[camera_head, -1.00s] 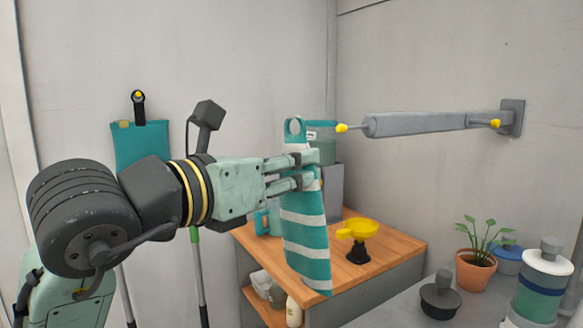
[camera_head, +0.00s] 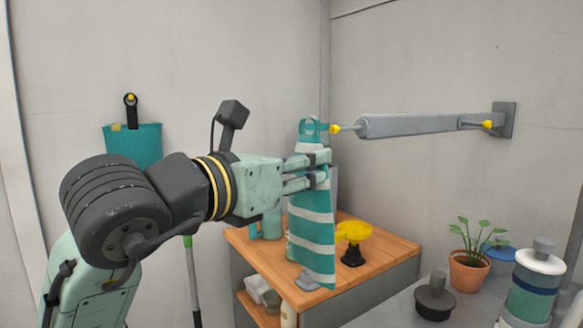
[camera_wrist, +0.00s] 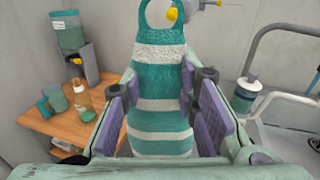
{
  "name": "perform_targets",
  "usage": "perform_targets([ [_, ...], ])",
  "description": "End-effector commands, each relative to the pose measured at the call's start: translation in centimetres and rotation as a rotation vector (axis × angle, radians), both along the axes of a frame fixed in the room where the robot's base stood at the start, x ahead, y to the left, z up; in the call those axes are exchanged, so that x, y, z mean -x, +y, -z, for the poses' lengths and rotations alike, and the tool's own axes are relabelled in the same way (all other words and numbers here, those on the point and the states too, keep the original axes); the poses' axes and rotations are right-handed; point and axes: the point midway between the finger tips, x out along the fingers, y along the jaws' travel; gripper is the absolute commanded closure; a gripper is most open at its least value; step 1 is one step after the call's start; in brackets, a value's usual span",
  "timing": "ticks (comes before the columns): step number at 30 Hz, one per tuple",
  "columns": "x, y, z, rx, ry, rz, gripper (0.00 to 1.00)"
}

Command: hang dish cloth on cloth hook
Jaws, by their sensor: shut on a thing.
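The dish cloth (camera_head: 312,232), striped teal and white with a round loop at its top, hangs down from my gripper (camera_head: 322,168). My gripper is shut on the cloth just below the loop. The cloth hook (camera_head: 400,125) is a grey wall bar with a yellow tip at its near end and another yellow piece by the wall. In the head view the near tip is right beside the loop. In the wrist view the cloth (camera_wrist: 158,75) stands between my finger pads, and the yellow tip (camera_wrist: 172,14) shows at the right edge of the loop's opening. I cannot tell whether it passes through.
A wooden-topped table (camera_head: 385,250) below holds a yellow funnel-like thing (camera_head: 353,232) and bottles. A grey counter at right carries a potted plant (camera_head: 470,268) and a jar (camera_head: 535,285). Air around the bar is clear.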

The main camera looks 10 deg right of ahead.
Motion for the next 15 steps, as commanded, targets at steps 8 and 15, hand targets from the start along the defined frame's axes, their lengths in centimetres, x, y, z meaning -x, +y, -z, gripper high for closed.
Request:
perform_targets([
  [8,-0.7,-1.9,0.1,0.001,0.001,0.002,1.00],
  [15,-1.2,-3.5,0.2,0.001,0.000,0.002,1.00],
])
